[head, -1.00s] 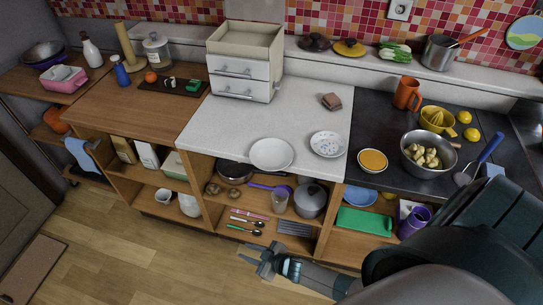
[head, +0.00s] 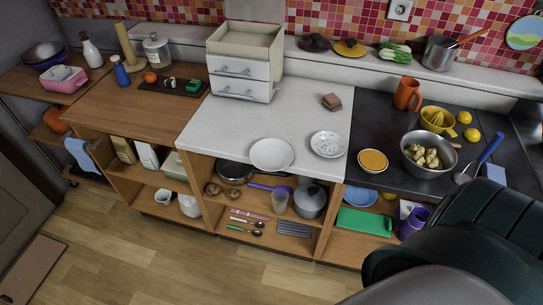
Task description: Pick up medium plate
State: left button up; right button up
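A plain white plate (head: 272,154) lies near the front edge of the white counter. It is the widest plate in view. A smaller white plate with a speckled pattern (head: 328,144) lies just to its right, apart from it. A small yellow-orange dish with a pale rim (head: 373,160) sits on the dark counter. A blue plate (head: 360,196) is on the shelf below. Which of these is the medium plate is not marked. Neither of my grippers shows now; only part of my own body fills the lower right.
A steel bowl of cut food (head: 428,154) stands on the dark counter (head: 372,112). A white drawer box (head: 242,74) stands behind the plain plate. The white counter (head: 225,127) is clear left of the plates. Open shelves below hold a pot (head: 310,200) and utensils.

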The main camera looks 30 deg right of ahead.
aim_at(267, 154)
jog(key=z, duration=0.85)
jog(key=j+z, duration=0.1)
jog(key=z, duration=0.3)
jog(key=i+j+z, duration=0.1)
jog(key=z, duration=0.3)
jog(key=j+z, duration=0.15)
jog(key=z, duration=0.25)
jog(key=j+z, duration=0.15)
jog(key=z, duration=0.25)
jog(key=j+z, duration=0.3)
jog(key=k+j+z, duration=0.25)
jog(key=j, duration=0.15)
jog(key=j+z, duration=0.3)
jog(key=k+j, duration=0.1)
jog(key=j, duration=0.2)
jog(key=k+j, duration=0.15)
jog(key=j, duration=0.15)
jog(key=k+j+z, duration=0.1)
jog(key=j, duration=0.25)
